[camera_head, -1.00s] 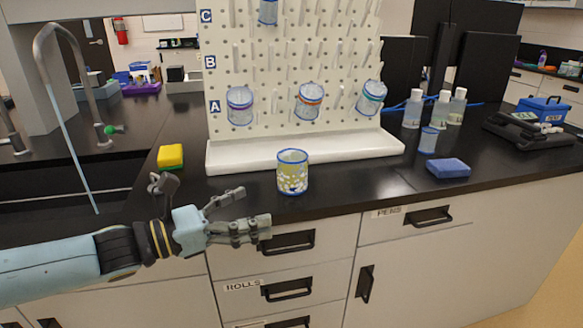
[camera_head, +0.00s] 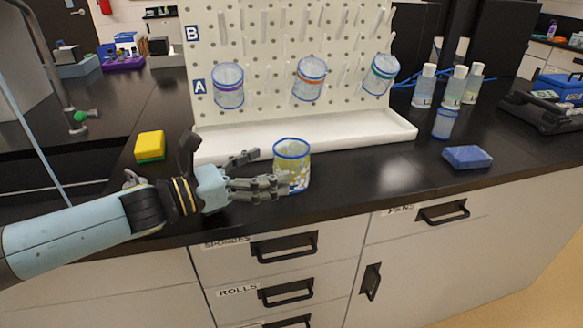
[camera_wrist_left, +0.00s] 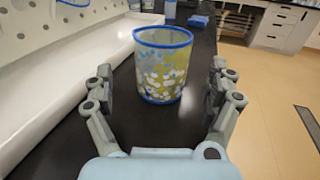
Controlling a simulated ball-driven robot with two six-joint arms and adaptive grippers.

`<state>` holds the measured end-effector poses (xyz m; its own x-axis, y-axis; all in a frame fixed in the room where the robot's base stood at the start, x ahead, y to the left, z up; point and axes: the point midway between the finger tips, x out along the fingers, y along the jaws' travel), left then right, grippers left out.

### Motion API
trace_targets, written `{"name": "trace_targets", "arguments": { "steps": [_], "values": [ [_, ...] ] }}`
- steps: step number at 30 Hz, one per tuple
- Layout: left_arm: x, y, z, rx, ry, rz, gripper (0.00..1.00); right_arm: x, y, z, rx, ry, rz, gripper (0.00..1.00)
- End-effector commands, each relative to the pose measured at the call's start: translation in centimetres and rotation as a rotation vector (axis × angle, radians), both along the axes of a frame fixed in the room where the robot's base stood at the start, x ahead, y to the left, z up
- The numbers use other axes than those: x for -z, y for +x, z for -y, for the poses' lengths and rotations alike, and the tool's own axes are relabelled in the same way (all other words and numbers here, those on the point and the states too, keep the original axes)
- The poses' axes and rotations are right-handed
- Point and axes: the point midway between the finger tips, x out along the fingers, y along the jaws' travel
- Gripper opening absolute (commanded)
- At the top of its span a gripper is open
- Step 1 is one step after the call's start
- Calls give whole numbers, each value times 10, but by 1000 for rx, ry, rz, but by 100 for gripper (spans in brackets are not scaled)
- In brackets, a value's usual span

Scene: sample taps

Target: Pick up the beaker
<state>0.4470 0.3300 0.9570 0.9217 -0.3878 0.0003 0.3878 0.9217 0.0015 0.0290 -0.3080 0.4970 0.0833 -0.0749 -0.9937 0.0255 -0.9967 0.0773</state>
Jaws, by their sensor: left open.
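The beaker (camera_head: 291,168) stands upright on the black counter near its front edge. It is clear with a blue rim and base and a yellow, white and blue pattern. My left gripper (camera_head: 270,171) is open just left of the beaker, its fingers pointing at it. In the left wrist view the beaker (camera_wrist_left: 163,68) stands ahead of and between the two spread fingers (camera_wrist_left: 162,92), with a gap to each side. In the head view a fingertip overlaps the beaker's lower left side. My right gripper is not in view.
A white pegboard (camera_head: 290,50) with a white tray (camera_head: 350,133) stands behind, holding several ringed beakers. A yellow sponge (camera_head: 149,145) lies left, a blue sponge (camera_head: 467,157) right. A small blue-rimmed cup (camera_head: 444,123) and bottles (camera_head: 424,86) stand back right. Counter right of the beaker is clear.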

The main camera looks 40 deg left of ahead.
Motion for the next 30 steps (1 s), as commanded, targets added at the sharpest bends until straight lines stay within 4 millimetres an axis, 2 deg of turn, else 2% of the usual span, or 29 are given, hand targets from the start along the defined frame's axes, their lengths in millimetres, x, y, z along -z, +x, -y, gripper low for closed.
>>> {"name": "trace_targets", "arguments": {
  "steps": [8,15,23,24,30],
  "values": [
    [-2,24,11,-3,-3,2,89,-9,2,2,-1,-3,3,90],
    [0,55,26,-1,-2,1,89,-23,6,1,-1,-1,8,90],
    [3,59,28,1,-1,-1,89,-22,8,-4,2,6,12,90],
    [3,59,28,1,-1,-1,88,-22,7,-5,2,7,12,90],
    [3,58,28,1,-1,-1,62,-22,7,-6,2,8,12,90]
  ]
}}
